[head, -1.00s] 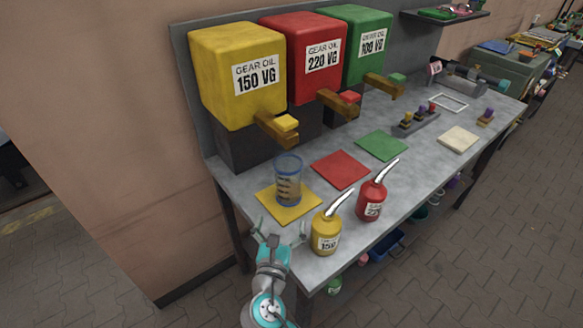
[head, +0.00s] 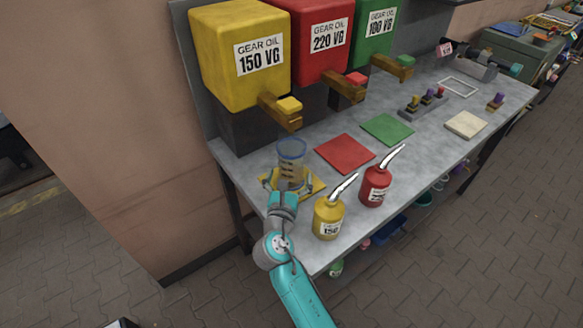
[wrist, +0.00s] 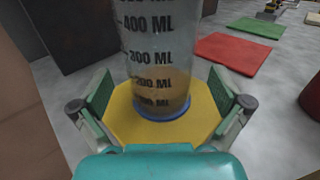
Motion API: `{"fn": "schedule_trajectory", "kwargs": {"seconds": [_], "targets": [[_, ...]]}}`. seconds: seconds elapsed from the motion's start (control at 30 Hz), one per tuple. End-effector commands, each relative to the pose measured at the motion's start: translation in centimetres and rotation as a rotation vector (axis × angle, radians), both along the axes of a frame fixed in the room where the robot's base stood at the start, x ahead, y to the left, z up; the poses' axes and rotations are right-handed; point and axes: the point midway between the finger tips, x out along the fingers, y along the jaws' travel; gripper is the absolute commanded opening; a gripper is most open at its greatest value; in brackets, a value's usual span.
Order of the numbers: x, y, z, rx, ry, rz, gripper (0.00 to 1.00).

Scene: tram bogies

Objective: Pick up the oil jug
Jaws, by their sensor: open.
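The oil jug (head: 291,160) is a clear, upright measuring cylinder with a blue rim and base, standing on the yellow mat (head: 317,185). In the wrist view the jug (wrist: 158,55) shows dark ML marks, and its top is cut off. My gripper (wrist: 160,88) is open, with one green-padded finger on each side of the jug's lower part and visible gaps on both sides. In the head view my wrist partly hides the gripper and the jug's foot.
A yellow oil can (head: 328,218) and a red oil can (head: 375,187) stand right of my arm. The yellow drum's tap (head: 282,112) juts out above and behind the jug. Red (head: 345,153) and green (head: 387,129) mats lie clear. The bench's left edge is close.

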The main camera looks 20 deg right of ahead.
Motion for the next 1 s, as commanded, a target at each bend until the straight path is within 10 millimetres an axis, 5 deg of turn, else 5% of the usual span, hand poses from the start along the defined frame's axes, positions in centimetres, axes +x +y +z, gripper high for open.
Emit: {"fn": "schedule_trajectory", "kwargs": {"seconds": [0.13,0.37,0.43,0.63,0.7,1.0], "targets": [[1.8,-0.9,0.0,-0.001,0.000,-0.001,1.00],[2.1,-1.1,0.0,-0.001,0.000,0.000,1.00],[2.1,-1.1,0.0,-0.001,0.000,0.000,0.90],[2.0,-1.1,0.0,-0.001,0.000,0.000,0.40],[2.0,-1.0,0.0,-0.001,0.000,0.000,0.31],[2.0,-1.0,0.1,-0.001,0.000,0.000,0.31]]}}
